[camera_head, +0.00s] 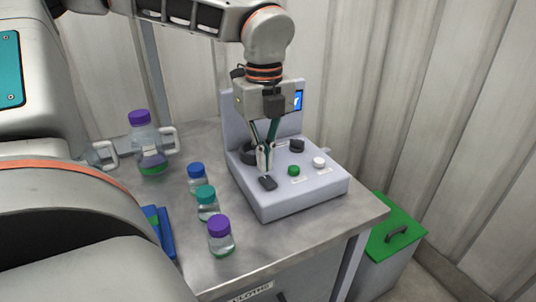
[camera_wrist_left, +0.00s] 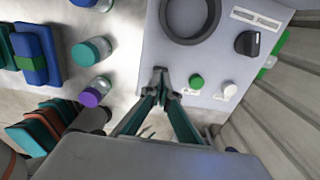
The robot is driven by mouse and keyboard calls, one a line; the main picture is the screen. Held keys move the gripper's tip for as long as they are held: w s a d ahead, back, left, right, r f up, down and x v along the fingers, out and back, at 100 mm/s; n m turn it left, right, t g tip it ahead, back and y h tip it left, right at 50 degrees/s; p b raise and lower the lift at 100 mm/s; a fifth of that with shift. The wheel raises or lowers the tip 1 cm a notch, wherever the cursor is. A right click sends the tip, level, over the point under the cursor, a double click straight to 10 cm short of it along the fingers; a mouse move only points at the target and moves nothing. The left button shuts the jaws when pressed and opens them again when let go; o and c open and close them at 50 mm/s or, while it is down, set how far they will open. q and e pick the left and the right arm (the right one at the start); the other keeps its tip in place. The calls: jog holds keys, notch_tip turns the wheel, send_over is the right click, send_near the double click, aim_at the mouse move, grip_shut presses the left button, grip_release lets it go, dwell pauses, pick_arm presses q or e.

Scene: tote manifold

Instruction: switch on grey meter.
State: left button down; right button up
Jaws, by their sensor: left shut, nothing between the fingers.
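The grey meter (camera_head: 310,190) stands on the metal table, with a flat base and an upright back panel. A lit blue screen (camera_head: 298,100) shows partly behind my left gripper. Its base carries a black rocker switch (camera_head: 267,183), a green button (camera_head: 294,170), a white button (camera_head: 319,162) and a black knob (camera_head: 297,145). My left gripper (camera_head: 265,170) is shut and empty, pointing down just above the rocker switch; I cannot tell whether it touches. In the left wrist view its fingertips (camera_wrist_left: 160,74) hide the switch, left of the green button (camera_wrist_left: 197,81). My right gripper is not in view.
Small bottles with blue (camera_head: 196,170), teal (camera_head: 205,192) and purple (camera_head: 219,225) lids stand left of the meter. A larger handled bottle (camera_head: 148,150) is behind them. A green-lidded bin (camera_head: 396,232) stands right of the table, near the corrugated wall.

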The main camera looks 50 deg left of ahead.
aim_at(265, 177)
pick_arm(q)
jog(key=shift+r+p, duration=0.35)
jog(key=shift+r, duration=2.05)
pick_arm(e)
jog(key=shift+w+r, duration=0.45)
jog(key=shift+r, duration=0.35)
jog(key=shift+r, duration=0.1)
